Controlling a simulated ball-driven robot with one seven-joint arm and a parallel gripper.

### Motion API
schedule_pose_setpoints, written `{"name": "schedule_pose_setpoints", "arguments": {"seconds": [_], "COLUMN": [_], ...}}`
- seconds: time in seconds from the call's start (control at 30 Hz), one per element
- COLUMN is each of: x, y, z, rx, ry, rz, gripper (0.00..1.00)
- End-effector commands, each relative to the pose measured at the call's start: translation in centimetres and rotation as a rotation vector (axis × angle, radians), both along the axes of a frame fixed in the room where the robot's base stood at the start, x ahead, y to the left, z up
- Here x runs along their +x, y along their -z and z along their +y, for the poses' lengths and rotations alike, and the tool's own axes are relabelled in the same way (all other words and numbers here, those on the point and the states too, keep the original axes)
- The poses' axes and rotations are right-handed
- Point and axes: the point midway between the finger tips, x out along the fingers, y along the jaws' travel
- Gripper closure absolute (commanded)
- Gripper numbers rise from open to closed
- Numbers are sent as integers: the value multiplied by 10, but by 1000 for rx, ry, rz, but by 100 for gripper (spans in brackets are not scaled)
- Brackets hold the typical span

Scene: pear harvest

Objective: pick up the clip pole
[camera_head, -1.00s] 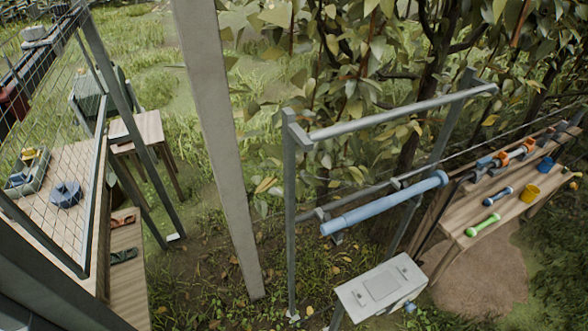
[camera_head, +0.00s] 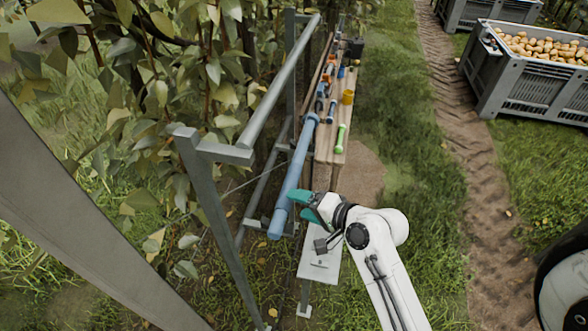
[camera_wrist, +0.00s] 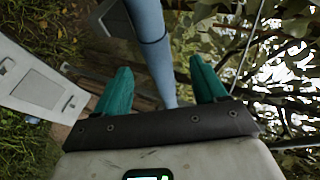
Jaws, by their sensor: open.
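A long blue pole (camera_head: 298,170), which looks like the clip pole, lies across the grey metal frame beside the tree. Its near end hangs free in front. My gripper (camera_head: 302,206) has teal fingers and is right beside the near part of the pole. In the wrist view the gripper (camera_wrist: 160,82) is open, and the blue pole (camera_wrist: 152,45) runs between the two fingers in the picture. I cannot tell how deep the pole sits between them or whether they touch it.
The grey frame (camera_head: 215,152) has a top bar above the pole. A pale box (camera_head: 320,262) stands just below my gripper. A wooden bench (camera_head: 327,150) behind holds a green tool (camera_head: 340,138) and a yellow cup (camera_head: 348,97). A crate of pears (camera_head: 520,85) stands at far right.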

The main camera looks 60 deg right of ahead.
Motion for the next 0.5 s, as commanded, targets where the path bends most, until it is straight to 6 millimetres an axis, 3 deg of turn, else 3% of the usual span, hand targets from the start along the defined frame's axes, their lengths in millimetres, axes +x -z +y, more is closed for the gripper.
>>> {"name": "schedule_pose_setpoints", "arguments": {"seconds": [0.5], "x": [50], "y": [28], "z": [-5], "rx": [-3], "ry": [-3], "rz": [5], "gripper": [29]}}
